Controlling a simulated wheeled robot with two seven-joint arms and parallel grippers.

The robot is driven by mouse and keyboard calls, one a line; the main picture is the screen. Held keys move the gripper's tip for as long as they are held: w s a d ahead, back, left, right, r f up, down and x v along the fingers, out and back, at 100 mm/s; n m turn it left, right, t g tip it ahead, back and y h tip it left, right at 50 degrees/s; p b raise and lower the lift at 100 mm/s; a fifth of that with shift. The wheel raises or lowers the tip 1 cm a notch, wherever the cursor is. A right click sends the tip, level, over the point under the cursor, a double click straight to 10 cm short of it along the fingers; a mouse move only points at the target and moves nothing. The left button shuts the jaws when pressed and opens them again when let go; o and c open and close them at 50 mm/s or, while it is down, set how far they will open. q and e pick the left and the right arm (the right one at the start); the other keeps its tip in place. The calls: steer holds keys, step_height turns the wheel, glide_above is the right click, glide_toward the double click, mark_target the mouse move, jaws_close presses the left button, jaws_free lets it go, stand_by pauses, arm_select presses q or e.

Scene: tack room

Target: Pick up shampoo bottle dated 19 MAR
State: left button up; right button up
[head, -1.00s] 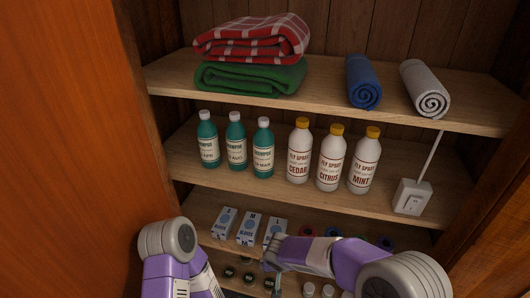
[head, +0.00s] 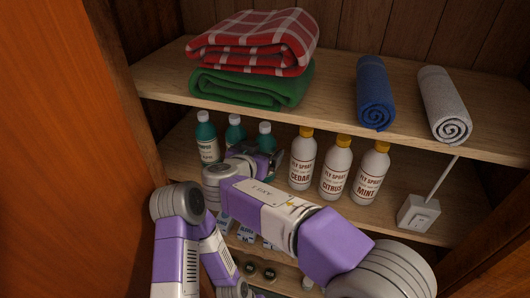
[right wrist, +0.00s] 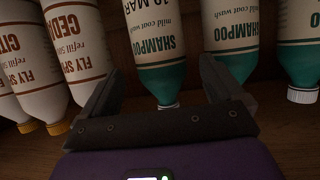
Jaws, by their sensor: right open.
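Three teal shampoo bottles with white caps and cream labels stand in a row on the middle shelf. The rightmost one (head: 266,141) is mostly hidden behind my right arm in the head view. In the right wrist view, which shows things upside down, this bottle (right wrist: 150,45) has "MAR" on its label, with the number partly cut off. My right gripper (right wrist: 160,85) is open, its fingers on either side of this bottle's line and nothing gripped. In the head view the gripper (head: 270,162) is at the bottle's front. My left gripper is out of view.
The other shampoo bottles (head: 207,143) (head: 235,131) stand close on the left. White fly spray bottles, Cedar (head: 302,160), Citrus (head: 336,170) and Mint (head: 369,176), stand on the right. The upper shelf (head: 335,88) with folded blankets and rolled towels hangs above.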

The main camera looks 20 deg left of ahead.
steer(key=p+x, duration=0.1)
steer(key=x, duration=0.3)
steer(key=shift+w+f, duration=0.1)
steer(key=shift+w, duration=0.1)
steer(key=shift+s, duration=0.1)
steer(key=shift+f, duration=0.1)
steer(key=c, duration=1.4)
steer(key=shift+c, duration=0.3)
